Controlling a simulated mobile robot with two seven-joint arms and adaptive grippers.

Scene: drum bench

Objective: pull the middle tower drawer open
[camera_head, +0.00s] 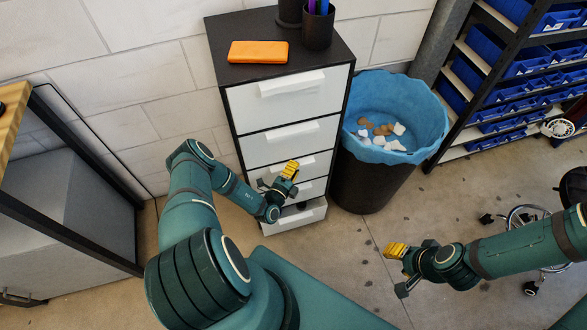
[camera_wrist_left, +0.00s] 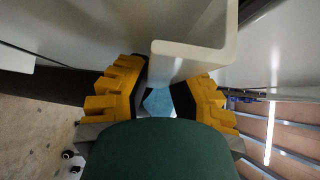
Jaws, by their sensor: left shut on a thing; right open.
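The drawer tower (camera_head: 219,80) is a dark cabinet with a stack of white drawer fronts, against the wall. The middle drawer (camera_head: 322,159) is the third front down, partly hidden by my left gripper (camera_head: 282,175). In the left wrist view a white handle (camera_wrist_left: 190,62) stands between the yellow fingers of that gripper (camera_wrist_left: 163,92), which is shut on it. Whether the middle drawer is slightly out is hard to tell. The bottom drawer (camera_head: 303,217) stands somewhat out, with a dark gap above its front. My right gripper (camera_head: 398,268) is open and empty above the floor at right.
An orange box (camera_head: 258,51) and a dark pen cup (camera_head: 318,30) stand on the tower. A dark bin with a blue liner (camera_head: 420,100) stands close to the tower's right side. Shelves of blue bins (camera_head: 522,67) are at the upper right.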

